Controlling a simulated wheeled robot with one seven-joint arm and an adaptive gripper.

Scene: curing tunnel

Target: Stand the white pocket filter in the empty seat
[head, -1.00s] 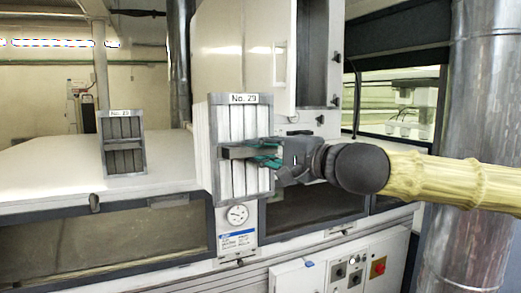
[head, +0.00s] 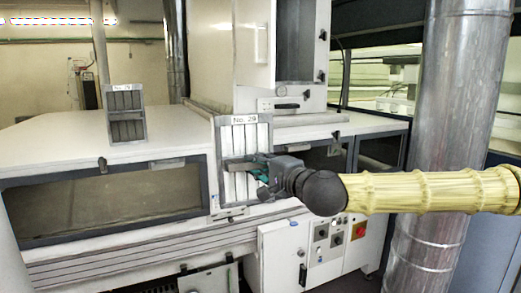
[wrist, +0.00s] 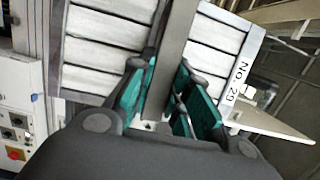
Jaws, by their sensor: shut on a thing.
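The white pocket filter (head: 236,188), with pale upright pockets in a grey frame and a "No. 29" label on top, is in my gripper (head: 250,168) in the head view. It is upright, in front of the white machine's front edge. In the wrist view, my gripper (wrist: 160,98) has its green pads closed on the filter's grey middle bar, with pale pockets (wrist: 100,58) on both sides. A second, darker grey filter (head: 126,130) with a label stands on the machine top at left. I cannot make out the empty seat; the held filter hides what is behind it.
The white machine top (head: 50,150) is mostly clear around the standing filter. A tall white cabinet (head: 235,50) rises behind my gripper. A metal duct (head: 455,110) stands at right, close to my arm. A control panel (head: 330,240) is below.

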